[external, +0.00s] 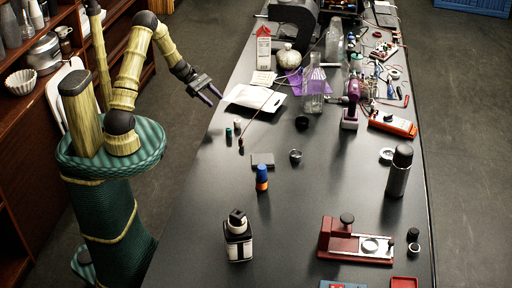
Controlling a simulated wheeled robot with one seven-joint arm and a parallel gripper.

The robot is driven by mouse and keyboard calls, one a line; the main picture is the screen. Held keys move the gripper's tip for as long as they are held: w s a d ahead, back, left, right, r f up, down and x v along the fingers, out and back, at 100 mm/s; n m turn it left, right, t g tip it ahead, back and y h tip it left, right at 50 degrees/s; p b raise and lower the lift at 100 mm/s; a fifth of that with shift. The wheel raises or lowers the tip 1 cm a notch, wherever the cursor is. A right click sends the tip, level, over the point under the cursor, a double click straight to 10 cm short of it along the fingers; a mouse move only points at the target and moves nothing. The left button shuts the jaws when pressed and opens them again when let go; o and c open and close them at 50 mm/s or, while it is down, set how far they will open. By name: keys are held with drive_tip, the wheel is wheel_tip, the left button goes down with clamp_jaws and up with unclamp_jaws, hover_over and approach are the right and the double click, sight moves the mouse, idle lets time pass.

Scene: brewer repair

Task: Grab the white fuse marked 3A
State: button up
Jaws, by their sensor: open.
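Several small cylinders stand in a group near the left edge of the dark bench (195,215). One with a pale top, possibly the white fuse (237,123), stands at the back of the group. A teal one (228,133) and a dark one with a reddish base (241,147) stand in front of it. They are too small for me to read any marking such as 3A.
A grey block (262,160), a dark ring (295,156) and a blue-orange bottle (262,178) stand in front.

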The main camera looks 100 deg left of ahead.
approach(237, 120)
drive_tip(key=p+x, duration=0.1)
drive_tip(key=x, duration=0.1)
drive_tip(key=shift+w+d+f, duration=0.15)
drive_tip(key=shift+w+f, duration=0.05)
drive_tip(key=p+x, duration=0.1)
drive_tip(key=x, duration=0.4)
drive_tip(key=shift+w+p, duration=0.1)
drive_tip(key=shift+p, duration=0.25)
drive_tip(key=c, duration=1.1)
